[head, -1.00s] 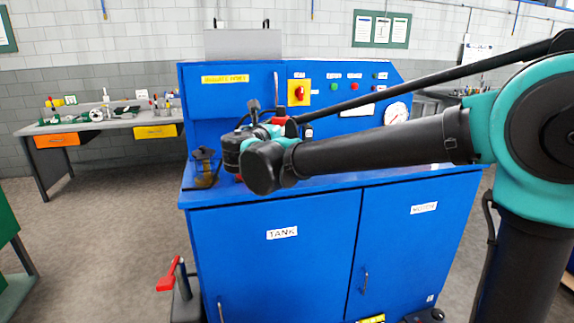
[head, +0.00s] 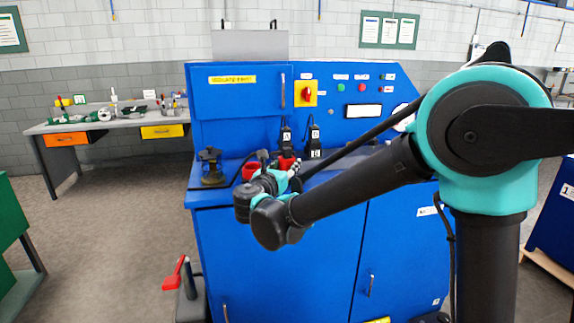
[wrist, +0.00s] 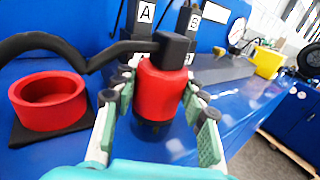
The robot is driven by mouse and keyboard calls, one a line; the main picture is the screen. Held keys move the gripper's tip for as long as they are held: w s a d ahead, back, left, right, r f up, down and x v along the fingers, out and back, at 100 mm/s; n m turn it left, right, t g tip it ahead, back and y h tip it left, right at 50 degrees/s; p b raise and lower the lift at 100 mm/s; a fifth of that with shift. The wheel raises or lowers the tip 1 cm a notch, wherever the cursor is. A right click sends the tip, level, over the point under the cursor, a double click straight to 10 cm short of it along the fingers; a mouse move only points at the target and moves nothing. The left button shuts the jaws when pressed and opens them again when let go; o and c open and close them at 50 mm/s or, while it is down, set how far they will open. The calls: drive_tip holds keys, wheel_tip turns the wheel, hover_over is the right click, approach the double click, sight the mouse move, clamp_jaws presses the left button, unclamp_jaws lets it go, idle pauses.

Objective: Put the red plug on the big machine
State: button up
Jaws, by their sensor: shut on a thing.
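The red plug (wrist: 160,88) has a black cap with a black cable running off to the left. My gripper (wrist: 160,112) is shut around it, with green-padded fingers on both sides, and the plug looks upright. In the head view the plug (head: 287,162) shows behind my gripper (head: 284,176), above the worktop of the big blue machine (head: 270,270). The wrist view does not show clearly whether the plug's dark underside touches the blue top. Two black upright parts labelled A (wrist: 140,20) and B (wrist: 188,30) stand behind the plug.
A red ring-shaped holder (wrist: 48,108) on a black pad sits left of the plug. A dark vise-like tool (head: 212,168) stands at the worktop's left. A yellow container (wrist: 268,64) is at the right. The worktop's front edge is close to my gripper.

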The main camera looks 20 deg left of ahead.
drive_tip(key=o, duration=1.4)
drive_tip(key=shift+f, duration=0.1)
drive_tip(key=shift+s, duration=0.1)
drive_tip(key=s, duration=1.2)
drive_tip(key=shift+a, duration=0.25)
